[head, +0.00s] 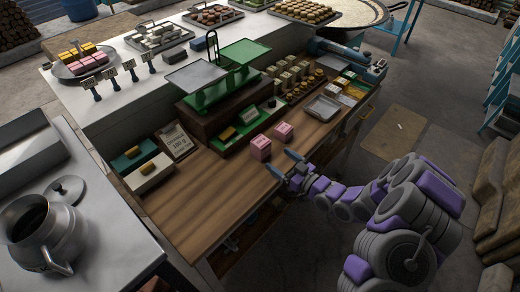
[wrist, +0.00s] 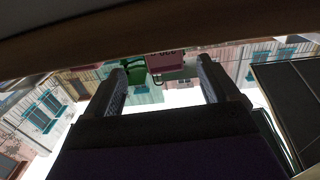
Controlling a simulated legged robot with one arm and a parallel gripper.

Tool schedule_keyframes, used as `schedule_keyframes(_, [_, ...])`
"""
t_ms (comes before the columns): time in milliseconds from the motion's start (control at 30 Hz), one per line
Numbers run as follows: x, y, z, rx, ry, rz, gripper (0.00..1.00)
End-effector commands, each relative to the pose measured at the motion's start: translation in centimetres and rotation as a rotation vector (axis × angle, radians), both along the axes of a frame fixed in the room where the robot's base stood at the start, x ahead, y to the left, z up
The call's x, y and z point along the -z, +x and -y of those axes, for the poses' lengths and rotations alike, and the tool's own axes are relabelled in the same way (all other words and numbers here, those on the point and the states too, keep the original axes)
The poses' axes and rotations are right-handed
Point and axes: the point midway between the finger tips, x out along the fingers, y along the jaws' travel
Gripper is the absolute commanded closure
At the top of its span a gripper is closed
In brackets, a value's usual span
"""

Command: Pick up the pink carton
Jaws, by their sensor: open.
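Two pink cartons stand on the wooden counter in the head view. The nearer one (head: 261,148) is upright near the front edge, and the other pink carton (head: 284,132) sits a little behind it to the right. My gripper (head: 284,163) is open and empty at the counter's front edge, just in front of the cartons and apart from them. In the wrist view the two fingers of my gripper (wrist: 162,82) are spread. A pink carton (wrist: 166,62) shows between and beyond the fingertips, partly cut off; I cannot tell which of the two it is.
A green balance scale (head: 225,80) stands behind the cartons. A grey tray (head: 323,108) and rows of small goods lie to the right. A white box (head: 150,174) and a sign (head: 175,140) are at the left. The front left of the wooden counter (head: 215,195) is clear.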

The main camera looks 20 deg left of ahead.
Motion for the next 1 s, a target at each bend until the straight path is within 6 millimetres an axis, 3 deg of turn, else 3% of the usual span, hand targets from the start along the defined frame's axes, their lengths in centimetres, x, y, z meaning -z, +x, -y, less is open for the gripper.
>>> schedule_keyframes(1000, [0.0, 2.6, -7.1, -0.001, 0.0, -0.001, 0.12])
